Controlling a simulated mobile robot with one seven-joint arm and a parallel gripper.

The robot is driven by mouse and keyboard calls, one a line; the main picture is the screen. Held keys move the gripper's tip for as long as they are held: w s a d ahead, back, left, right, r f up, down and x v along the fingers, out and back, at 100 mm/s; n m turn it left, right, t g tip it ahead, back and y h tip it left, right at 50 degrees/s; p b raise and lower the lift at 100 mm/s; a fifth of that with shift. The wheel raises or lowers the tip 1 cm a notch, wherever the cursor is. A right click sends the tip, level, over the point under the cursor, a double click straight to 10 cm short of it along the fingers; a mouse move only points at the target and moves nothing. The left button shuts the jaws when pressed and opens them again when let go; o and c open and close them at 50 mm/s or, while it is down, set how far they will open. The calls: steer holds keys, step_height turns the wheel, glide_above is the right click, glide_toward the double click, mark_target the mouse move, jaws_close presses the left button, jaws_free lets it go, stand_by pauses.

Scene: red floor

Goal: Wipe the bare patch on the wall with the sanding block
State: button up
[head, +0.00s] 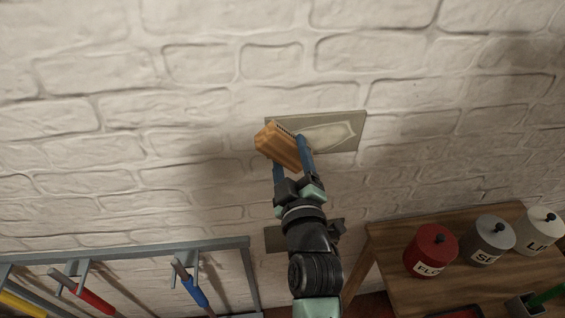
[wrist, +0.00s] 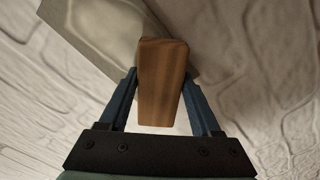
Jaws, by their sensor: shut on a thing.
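The sanding block (head: 277,147) is an orange-brown wooden block with a dark bristly or gritty edge on its wall side. My gripper (head: 291,158) is shut on it, one blue finger on each side. In the wrist view the block (wrist: 162,85) sits between the two fingers (wrist: 163,92). The bare patch (head: 326,135) is a pale, uneven area on a grey-beige panel (head: 357,122) on the wall. The block is at the left part of the panel and covers its lower left. I cannot tell whether the block touches the panel.
White brick wall (head: 180,110) surrounds the panel. A smaller grey plate (head: 275,240) is lower down behind my arm. A wooden table (head: 385,245) at lower right holds red (head: 430,252), grey (head: 489,240) and white (head: 538,232) canisters. A grey rack (head: 130,252) with tools stands at lower left.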

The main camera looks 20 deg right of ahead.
mark_target(357, 137)
steer(key=shift+s+d+b, duration=0.25)
steer(key=shift+d+b, duration=0.35)
steer(key=shift+d, duration=0.1)
steer(key=d+b, duration=0.2)
steer(key=b, duration=0.1)
steer(key=shift+s+d+f, duration=0.1)
steer(key=shift+s+d, duration=0.25)
steer(key=shift+d, duration=0.15)
steer(key=shift+s+d+b, duration=0.15)
steer(key=shift+d+b, duration=0.6)
steer(key=shift+b, duration=0.2)
steer(key=shift+s+d+r+b, duration=0.15)
steer(key=shift+d+b, duration=0.15)
steer(key=shift+d, duration=0.15)
steer(key=shift+s+d+r+b, duration=0.1)
steer(key=shift+d+b, duration=0.15)
steer(key=shift+d, duration=0.15)
steer(key=shift+s+d+f+b, duration=0.15)
steer(key=shift+d+b, duration=0.35)
steer(key=shift+d, duration=0.15)
steer(key=shift+s+d+b, duration=0.25)
steer(key=shift+d+b, duration=0.3)
steer(key=shift+d, duration=0.25)
steer(key=shift+s+d+b, duration=0.25)
steer(key=shift+d+b, duration=0.3)
steer(key=shift+d, duration=0.25)
steer(key=shift+s+d+b, duration=0.25)
steer(key=shift+d+b, duration=0.3)
steer(key=shift+d, duration=0.25)
steer(key=shift+w, duration=0.1)
